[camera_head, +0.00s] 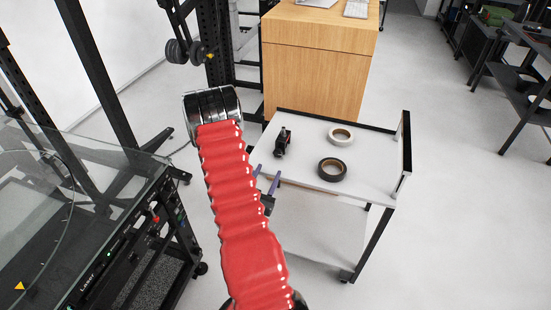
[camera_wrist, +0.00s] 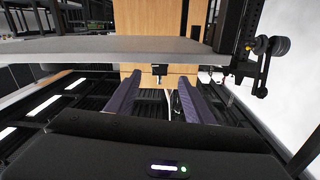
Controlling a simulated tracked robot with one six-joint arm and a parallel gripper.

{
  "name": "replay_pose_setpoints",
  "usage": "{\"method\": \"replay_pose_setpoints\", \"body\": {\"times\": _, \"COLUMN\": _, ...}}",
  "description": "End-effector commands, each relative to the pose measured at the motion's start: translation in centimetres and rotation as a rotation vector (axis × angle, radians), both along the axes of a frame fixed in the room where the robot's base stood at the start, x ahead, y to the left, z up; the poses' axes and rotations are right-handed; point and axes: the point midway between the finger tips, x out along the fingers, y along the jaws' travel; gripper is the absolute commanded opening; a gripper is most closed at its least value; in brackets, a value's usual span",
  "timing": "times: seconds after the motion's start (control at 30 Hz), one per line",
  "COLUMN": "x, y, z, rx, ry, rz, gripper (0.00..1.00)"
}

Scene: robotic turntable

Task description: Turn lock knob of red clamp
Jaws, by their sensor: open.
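In the wrist view, which appears upside down, a small dark object (camera_wrist: 159,69), seemingly the same one, shows between my fingertips and farther off. My gripper (camera_head: 267,178) has purple fingers and is at the cart's left front edge, apart from this object. In the wrist view my gripper (camera_wrist: 161,80) is open, with nothing held between its fingers.
A white tape roll (camera_head: 341,135) and a black tape roll (camera_head: 332,170) lie on the cart top (camera_head: 365,178). A wooden cabinet (camera_head: 315,75) stands behind. A glass-topped machine with a small red part (camera_head: 156,216) is at the left. The cart's front right is clear.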

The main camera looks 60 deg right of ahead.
Motion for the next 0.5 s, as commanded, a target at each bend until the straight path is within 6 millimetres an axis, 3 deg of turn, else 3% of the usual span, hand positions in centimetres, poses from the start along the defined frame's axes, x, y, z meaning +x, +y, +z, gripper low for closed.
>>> {"method": "replay_pose_setpoints", "body": {"times": 0.5, "x": 0.9, "y": -7.7, "z": 0.0, "rx": -0.002, "ry": -0.001, "rz": -0.001, "gripper": 0.48}}
